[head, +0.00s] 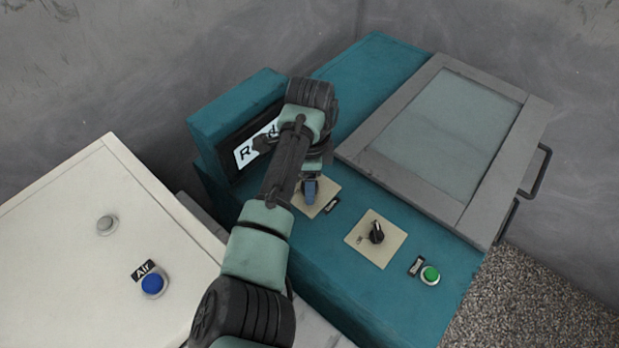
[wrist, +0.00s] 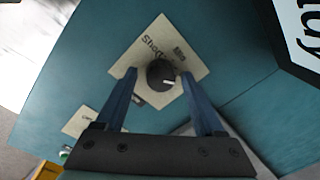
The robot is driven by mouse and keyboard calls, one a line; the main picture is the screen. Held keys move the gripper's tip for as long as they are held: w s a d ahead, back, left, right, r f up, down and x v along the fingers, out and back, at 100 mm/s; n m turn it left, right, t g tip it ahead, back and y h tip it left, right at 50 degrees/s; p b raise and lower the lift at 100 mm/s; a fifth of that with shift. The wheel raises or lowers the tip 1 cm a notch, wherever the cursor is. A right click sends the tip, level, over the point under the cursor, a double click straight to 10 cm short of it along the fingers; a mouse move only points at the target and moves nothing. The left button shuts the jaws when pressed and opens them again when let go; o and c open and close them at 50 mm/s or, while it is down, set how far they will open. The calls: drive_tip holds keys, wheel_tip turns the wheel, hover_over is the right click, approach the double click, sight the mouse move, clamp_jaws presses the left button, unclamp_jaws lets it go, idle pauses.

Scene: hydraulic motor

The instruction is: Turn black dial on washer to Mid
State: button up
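The teal washer (head: 345,285) stands in the middle of the head view. In the wrist view a black dial (wrist: 161,74) with a white pointer mark sits on a beige plate (wrist: 160,43). "Short" is partly readable on the plate; a smaller label is illegible. The white mark points to the right. My gripper (wrist: 158,76) is open, its blue fingers to the left and right of the dial with gaps visible; depth is hard to judge. In the head view my gripper (head: 310,188) is over this plate (head: 325,191) and hides the dial.
A second beige plate (head: 358,248) with a black knob (head: 377,232) and a green button (head: 430,275) lie to the right. A partly covered display (head: 243,152) stands behind my arm. A glass-topped lid (head: 450,130) is at the right. A white cabinet (head: 80,230) with a blue button (head: 152,283) is left.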

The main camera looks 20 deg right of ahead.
clamp_jaws()
drive_tip(key=shift+r+n, duration=0.1)
drive_tip(key=shift+n, duration=0.2)
drive_tip(key=n+p, duration=0.2)
drive_tip(key=shift+n, duration=0.3)
drive_tip(key=n+p, duration=0.1)
drive_tip(key=n, duration=0.1)
drive_tip(key=shift+d+n, duration=0.1)
drive_tip(key=shift+n, duration=0.3)
drive_tip(key=n+p, duration=0.2)
drive_tip(key=n, duration=0.3)
drive_tip(key=shift+n+y, duration=0.3)
drive_tip(key=shift+n, duration=0.1)
drive_tip(key=shift+w, duration=0.1)
drive_tip(key=shift+o, duration=0.9)
unclamp_jaws()
